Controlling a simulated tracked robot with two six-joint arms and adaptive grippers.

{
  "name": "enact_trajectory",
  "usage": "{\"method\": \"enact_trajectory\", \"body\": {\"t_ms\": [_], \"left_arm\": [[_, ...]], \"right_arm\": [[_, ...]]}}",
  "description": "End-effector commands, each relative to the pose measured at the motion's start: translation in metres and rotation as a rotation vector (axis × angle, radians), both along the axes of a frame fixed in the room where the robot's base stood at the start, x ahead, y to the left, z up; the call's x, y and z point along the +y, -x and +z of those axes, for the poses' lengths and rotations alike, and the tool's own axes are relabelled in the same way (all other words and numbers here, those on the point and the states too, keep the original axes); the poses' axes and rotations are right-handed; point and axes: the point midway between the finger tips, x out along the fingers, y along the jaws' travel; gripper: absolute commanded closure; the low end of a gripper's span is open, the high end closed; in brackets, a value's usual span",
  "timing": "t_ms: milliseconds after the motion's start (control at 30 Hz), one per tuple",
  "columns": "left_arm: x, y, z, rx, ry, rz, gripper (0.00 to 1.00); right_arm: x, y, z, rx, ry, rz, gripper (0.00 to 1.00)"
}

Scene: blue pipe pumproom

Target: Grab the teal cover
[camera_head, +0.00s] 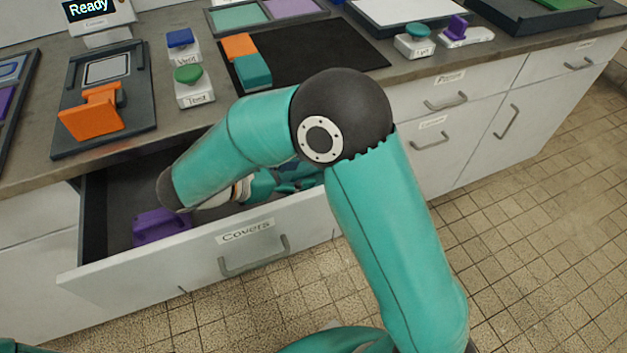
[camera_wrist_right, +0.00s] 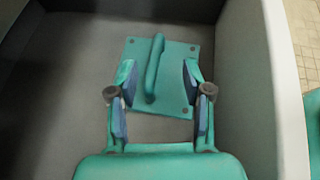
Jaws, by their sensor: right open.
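The teal cover (camera_wrist_right: 160,65) is a flat plate with a raised bar handle (camera_wrist_right: 155,66) and small corner holes. It lies on the drawer floor in the right wrist view. My right gripper (camera_wrist_right: 158,75) is open, with one finger on each side of the handle and gaps between. In the head view my right gripper (camera_head: 265,184) is down inside the open drawer labelled Covers (camera_head: 245,232), partly hidden by my arm. There, teal gripper and teal cover are hard to tell apart. My left gripper is out of view.
A purple cover (camera_head: 160,226) lies at the drawer's left. The drawer walls stand close around my right gripper.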

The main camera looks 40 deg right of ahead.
Motion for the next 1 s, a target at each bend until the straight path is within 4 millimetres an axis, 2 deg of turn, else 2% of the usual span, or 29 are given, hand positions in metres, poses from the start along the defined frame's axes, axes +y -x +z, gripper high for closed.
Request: {"method": "enact_trajectory", "body": {"t_ms": [233, 400, 667, 933, 967, 1000], "left_arm": [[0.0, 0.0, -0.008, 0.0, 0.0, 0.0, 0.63], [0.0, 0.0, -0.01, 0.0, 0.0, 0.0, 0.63], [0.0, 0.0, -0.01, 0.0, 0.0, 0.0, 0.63], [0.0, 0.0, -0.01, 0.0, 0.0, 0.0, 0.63], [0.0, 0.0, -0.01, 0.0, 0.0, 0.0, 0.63], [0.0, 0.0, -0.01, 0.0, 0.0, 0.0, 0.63]], "right_arm": [[-0.024, -0.003, -0.021, 0.002, 0.0, -0.004, 0.5], [-0.04, -0.003, -0.029, 0.001, 0.0, -0.002, 0.5], [-0.041, -0.003, -0.029, 0.0, 0.0, 0.0, 0.5], [-0.041, -0.003, -0.029, 0.0, 0.0, 0.0, 0.95], [-0.041, -0.003, -0.029, 0.0, 0.0, 0.0, 1.0], [-0.041, -0.003, -0.029, 0.0, 0.0, 0.0, 1.0]]}}
